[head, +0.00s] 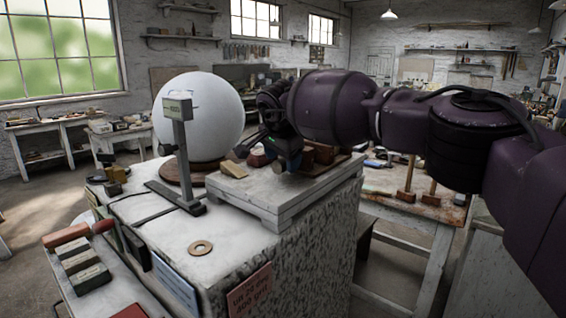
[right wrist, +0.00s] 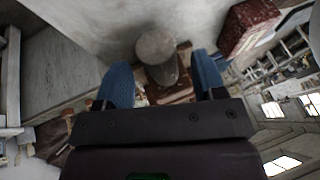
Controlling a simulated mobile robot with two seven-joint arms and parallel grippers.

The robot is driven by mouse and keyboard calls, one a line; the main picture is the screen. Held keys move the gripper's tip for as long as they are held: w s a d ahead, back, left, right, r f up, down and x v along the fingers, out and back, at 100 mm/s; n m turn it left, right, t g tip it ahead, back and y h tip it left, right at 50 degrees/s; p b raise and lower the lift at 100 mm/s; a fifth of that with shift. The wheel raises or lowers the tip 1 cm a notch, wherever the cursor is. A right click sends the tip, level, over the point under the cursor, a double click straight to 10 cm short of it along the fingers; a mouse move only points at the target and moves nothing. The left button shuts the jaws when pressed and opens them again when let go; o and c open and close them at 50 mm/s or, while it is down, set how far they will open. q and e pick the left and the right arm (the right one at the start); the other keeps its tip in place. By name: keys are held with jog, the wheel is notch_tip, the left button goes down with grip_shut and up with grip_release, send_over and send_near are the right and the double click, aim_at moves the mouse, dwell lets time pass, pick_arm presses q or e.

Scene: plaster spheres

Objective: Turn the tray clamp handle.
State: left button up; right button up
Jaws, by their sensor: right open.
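My right gripper (head: 283,155) reaches in from the right, low over the pale slab, with its blue fingers pointing down. In the right wrist view its two blue fingers (right wrist: 160,66) are apart. A grey, round-ended cylinder, which may be the clamp handle (right wrist: 156,48), shows in the gap between them, on a brown base (right wrist: 172,90). I cannot tell whether either finger touches it. In the head view the gripper hides this part. The edge of a brown wooden tray (head: 328,169) shows on the slab just right of the fingers. My left gripper is not in view.
A large white sphere (head: 198,115) stands on a wooden disc left of the gripper. A grey post with a small display (head: 178,108) stands in front of it. A small red-brown piece (head: 258,157) and a tan wedge (head: 233,169) lie close by. The slab's front (head: 250,194) is clear.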

jog(key=shift+x, duration=0.9)
jog(key=c, duration=0.9)
